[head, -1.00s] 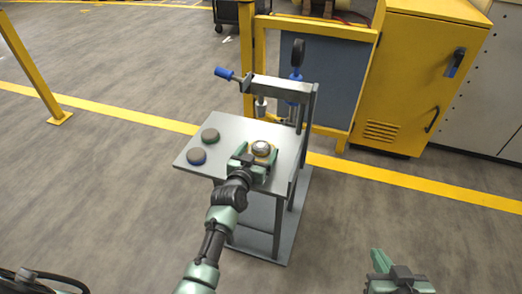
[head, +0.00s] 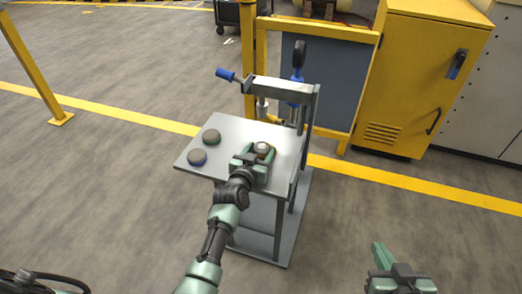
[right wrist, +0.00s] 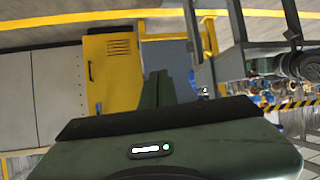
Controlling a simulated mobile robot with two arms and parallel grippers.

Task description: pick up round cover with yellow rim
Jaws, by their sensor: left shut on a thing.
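The round cover with the yellow rim (head: 263,147) is at the right part of the small grey table (head: 232,126). Its grey domed top shows, while most of its rim is hidden by my left gripper. My left gripper (head: 259,155) reaches over the table from the front and is shut on this cover. I cannot tell whether the cover is clear of the tabletop. My right gripper (head: 381,258) is at the lower right over the floor, away from the table. Its fingers also show in the right wrist view (right wrist: 158,90), close together with nothing between them.
A green-rimmed cover (head: 211,136) and a blue-rimmed cover (head: 197,157) lie on the table's left part. A press frame with a blue-handled lever (head: 280,88) stands at the table's back right. A yellow cabinet (head: 415,80) is behind, and open floor lies around.

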